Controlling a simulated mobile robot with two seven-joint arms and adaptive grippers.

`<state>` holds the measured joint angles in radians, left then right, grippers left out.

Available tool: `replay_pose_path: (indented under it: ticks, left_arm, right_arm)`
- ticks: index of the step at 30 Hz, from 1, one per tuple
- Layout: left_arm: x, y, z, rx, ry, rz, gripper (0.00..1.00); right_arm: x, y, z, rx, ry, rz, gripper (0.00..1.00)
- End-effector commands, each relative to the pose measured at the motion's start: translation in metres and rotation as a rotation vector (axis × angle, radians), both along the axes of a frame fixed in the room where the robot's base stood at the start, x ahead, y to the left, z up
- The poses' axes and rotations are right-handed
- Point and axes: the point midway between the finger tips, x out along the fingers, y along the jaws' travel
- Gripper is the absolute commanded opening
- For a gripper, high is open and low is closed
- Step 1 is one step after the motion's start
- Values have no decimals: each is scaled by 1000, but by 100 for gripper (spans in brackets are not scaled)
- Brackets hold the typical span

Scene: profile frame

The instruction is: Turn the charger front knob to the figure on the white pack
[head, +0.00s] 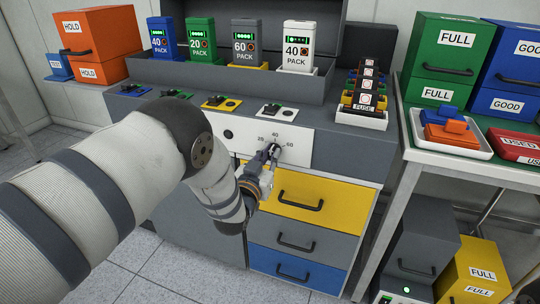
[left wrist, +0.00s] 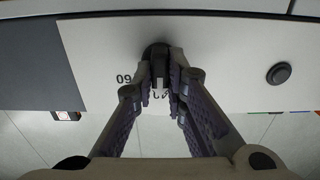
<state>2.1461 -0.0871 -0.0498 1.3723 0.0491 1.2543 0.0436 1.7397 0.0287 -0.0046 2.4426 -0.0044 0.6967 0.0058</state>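The white front panel (head: 295,135) of the charger carries a dark knob with printed figures around it; 40 stands above and 60 to the right. The knob (left wrist: 157,58) shows between my left gripper's fingertips in the left wrist view, where the panel appears upside down. My left gripper (head: 270,153) is shut on the knob, its fingers against both sides. The fingers partly hide the knob and a figure, so I cannot tell its exact setting. The white pack (head: 298,46) stands upright at the charger's right end and reads 40. My right gripper is not in view.
Blue, green and grey packs (head: 244,43) stand left of the white one. A fuse rack (head: 364,95) sits right of the panel. Below are yellow, grey and blue drawers (head: 312,198). A green-topped table (head: 470,158) with bins stands at the right.

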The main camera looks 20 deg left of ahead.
Motion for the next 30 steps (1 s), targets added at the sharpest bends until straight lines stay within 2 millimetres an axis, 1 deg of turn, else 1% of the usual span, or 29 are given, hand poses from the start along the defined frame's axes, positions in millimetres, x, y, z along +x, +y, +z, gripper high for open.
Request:
replay_pose_path:
  ticks: [1, 2, 3, 11, 13, 16, 21, 24, 27, 30]
  left_arm:
    - [0, 0, -1, 0, 2, 0, 24]
    - [0, 0, -1, 0, 2, 0, 30]
    - [0, 0, -1, 0, 1, 0, 32]
    - [-1, 0, 0, -1, 1, 0, 32]
    - [-6, 0, -1, -1, 1, 0, 32]
    - [-25, 1, -1, -1, 4, 0, 32]
    - [-73, 2, -1, -1, 6, 0, 32]
    - [-96, 3, -1, -1, 5, 0, 32]
    - [-112, 4, -1, -1, 4, 0, 32]
    - [-119, 4, -1, -1, 2, 0, 32]
  right_arm:
    - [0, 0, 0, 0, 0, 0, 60]
    - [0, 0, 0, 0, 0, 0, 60]
    - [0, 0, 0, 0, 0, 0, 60]
    - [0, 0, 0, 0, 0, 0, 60]
    - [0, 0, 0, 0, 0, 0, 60]
    - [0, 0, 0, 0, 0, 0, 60]
    - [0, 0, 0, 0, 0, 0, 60]
    - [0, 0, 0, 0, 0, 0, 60]
    - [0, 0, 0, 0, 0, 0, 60]
    - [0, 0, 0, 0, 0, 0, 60]
